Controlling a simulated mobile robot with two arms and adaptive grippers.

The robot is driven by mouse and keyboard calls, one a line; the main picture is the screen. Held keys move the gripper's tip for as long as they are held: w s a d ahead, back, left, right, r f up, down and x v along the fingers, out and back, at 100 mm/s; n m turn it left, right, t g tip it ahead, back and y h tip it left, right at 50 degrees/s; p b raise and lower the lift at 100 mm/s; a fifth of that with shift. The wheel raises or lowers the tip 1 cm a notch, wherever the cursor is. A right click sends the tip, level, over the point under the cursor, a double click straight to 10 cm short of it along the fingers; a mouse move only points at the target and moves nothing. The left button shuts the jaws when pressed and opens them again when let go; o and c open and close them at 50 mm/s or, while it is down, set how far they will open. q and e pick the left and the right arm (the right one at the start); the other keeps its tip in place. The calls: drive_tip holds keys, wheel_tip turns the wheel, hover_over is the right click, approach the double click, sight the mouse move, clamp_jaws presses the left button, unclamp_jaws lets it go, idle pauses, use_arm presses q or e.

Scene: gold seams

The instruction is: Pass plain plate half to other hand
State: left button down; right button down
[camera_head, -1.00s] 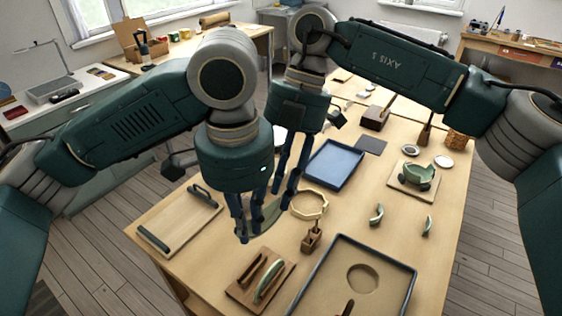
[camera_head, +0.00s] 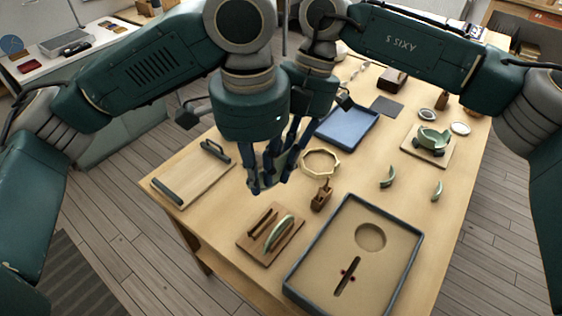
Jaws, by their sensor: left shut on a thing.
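The plain plate half (camera_head: 266,163) is a grey-green piece, mostly hidden among the dark fingers of both grippers above the table's left middle. My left gripper (camera_head: 268,184) is shut on it, fingers pointing down. My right gripper (camera_head: 288,172) is close beside and behind the left one, with its fingers at the plate half's right side. The fingers overlap in the view, so I cannot tell whether the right gripper touches or grips the plate half.
A pale octagonal ring (camera_head: 338,164) and a blue tray (camera_head: 348,126) lie close right of the grippers. A handled board (camera_head: 190,178) lies left. A wooden rack (camera_head: 258,248) and a dark-rimmed sand tray (camera_head: 375,268) are in front. A green bowl (camera_head: 432,137) and shards (camera_head: 387,178) are right.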

use_arm(q)
drive_tip(key=c, duration=1.7)
unclamp_jaws()
drive_tip(key=shift+s+d, duration=0.1)
drive_tip(key=shift+d, duration=0.05)
drive_tip(key=shift+o, duration=0.2)
